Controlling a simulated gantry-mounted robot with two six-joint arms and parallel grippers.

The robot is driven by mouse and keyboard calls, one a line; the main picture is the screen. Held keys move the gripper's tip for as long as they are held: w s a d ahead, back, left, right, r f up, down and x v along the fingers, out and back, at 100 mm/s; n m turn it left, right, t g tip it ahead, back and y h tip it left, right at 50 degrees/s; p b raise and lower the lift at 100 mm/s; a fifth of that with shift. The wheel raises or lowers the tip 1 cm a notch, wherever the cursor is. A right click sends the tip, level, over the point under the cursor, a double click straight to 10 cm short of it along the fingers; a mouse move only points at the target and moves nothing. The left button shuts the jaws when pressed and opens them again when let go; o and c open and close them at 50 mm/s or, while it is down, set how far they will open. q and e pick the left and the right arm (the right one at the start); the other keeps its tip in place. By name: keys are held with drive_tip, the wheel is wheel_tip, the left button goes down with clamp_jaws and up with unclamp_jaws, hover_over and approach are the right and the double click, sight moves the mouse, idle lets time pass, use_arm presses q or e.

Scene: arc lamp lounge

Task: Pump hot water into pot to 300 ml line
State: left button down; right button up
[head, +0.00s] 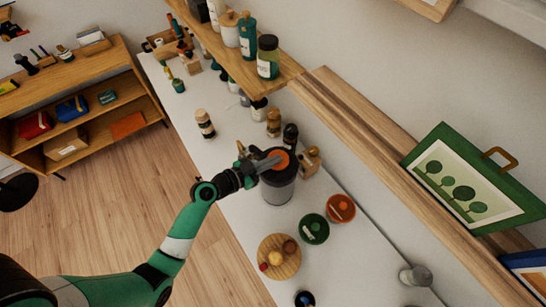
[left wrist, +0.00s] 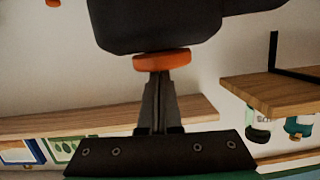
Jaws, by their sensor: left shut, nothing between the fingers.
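My left gripper (head: 262,163) is shut and empty at the flask's top, beside the orange button. In the left wrist view, which looks upside down, my left gripper's closed fingers (left wrist: 160,78) reach to the orange button (left wrist: 162,60), seemingly touching it; the flask's dark head (left wrist: 160,25) is beyond. I cannot make out a pot with a 300 ml line; the water level is not visible. My right gripper is not in view.
On the white counter (head: 240,190) are a green bowl (head: 314,229), an orange bowl (head: 341,208), a round wooden board (head: 280,257) with small items, and a greyish glass vessel (head: 416,276). Bottles crowd behind the flask. A wooden shelf (head: 345,110) overhangs the back.

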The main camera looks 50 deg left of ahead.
sight(274, 154)
use_arm(q)
drive_tip(key=shift+f, duration=0.1)
idle(0.3)
wheel_tip(274, 154, up, 5)
drive_tip(key=p, duration=0.3)
drive_tip(key=shift+d+p, duration=0.15)
drive_tip(key=shift+p, duration=0.25)
drive_tip(key=v, duration=1)
drive_tip(key=shift+f, duration=0.3)
